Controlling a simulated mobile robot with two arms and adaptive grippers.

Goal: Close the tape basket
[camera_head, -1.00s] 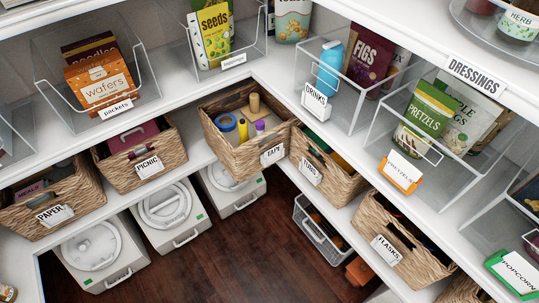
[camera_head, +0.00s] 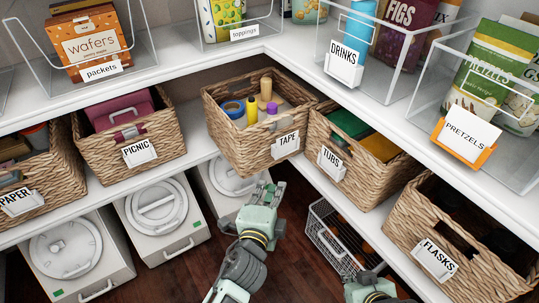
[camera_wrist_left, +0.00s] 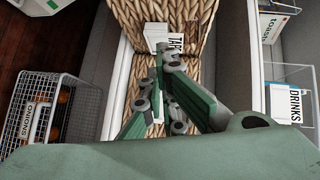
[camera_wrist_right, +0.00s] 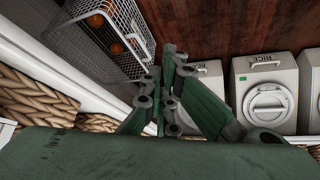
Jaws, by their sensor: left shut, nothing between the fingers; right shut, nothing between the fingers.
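The tape basket (camera_head: 245,148) is a woven wicker box at the inner corner of the lower shelf, its front jutting out past the shelf edge. Its white TAPE label (camera_head: 286,145) faces the front. Inside are a blue tape roll (camera_head: 232,109), a yellow item (camera_head: 252,110) and other small items. My left gripper (camera_head: 271,190) is shut and empty, just below and in front of the basket. In the left wrist view its fingers (camera_wrist_left: 168,58) overlap the basket's label and weave; I cannot tell whether they touch. My right gripper (camera_wrist_right: 171,52) is shut and empty, lower right.
The tubs basket (camera_head: 365,147) stands close at the right, the picnic basket (camera_head: 150,135) at the left. The flasks basket (camera_head: 455,240) is further right. A wire basket (camera_head: 335,240) stands below. White bins (camera_head: 160,215) stand under the left shelf. Open space lies above the dark floor.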

